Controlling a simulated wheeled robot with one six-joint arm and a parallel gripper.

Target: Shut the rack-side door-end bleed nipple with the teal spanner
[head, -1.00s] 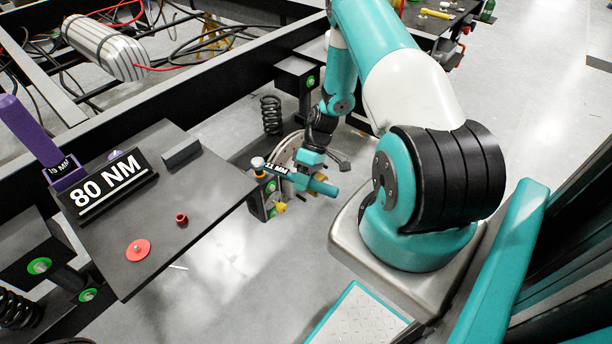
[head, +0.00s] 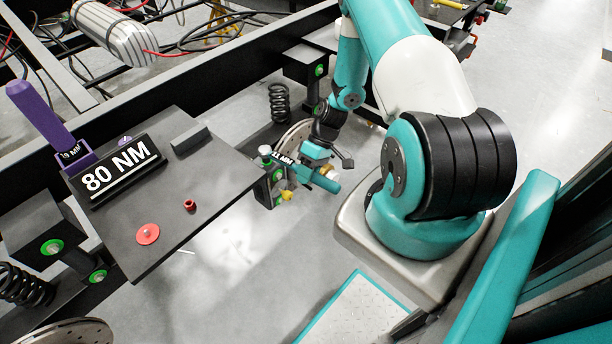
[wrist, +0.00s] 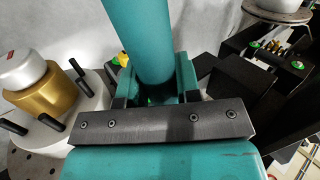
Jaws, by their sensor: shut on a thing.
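My gripper (head: 314,158) is shut on the teal spanner (head: 330,182), whose dark head end bears a white "11 MM" label. In the wrist view the teal handle (wrist: 140,40) runs up between the fingers of my gripper (wrist: 150,88). The spanner's head is at the brake assembly (head: 269,184), beside the brake disc (head: 292,136) and below a white-capped part (head: 265,151). A yellow part (head: 286,196) shows just below. The bleed nipple cannot be made out, and whether the spanner's jaw sits on it is too small to tell.
A dark board (head: 213,192) left of the gripper bears an "80 NM" sign (head: 122,168), a purple tool (head: 45,118), a red disc (head: 148,234) and a small red cap (head: 190,205). A coil spring (head: 279,103) and chassis rail stand behind. In the wrist view a gold-and-white hub (wrist: 42,98) is close at left.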

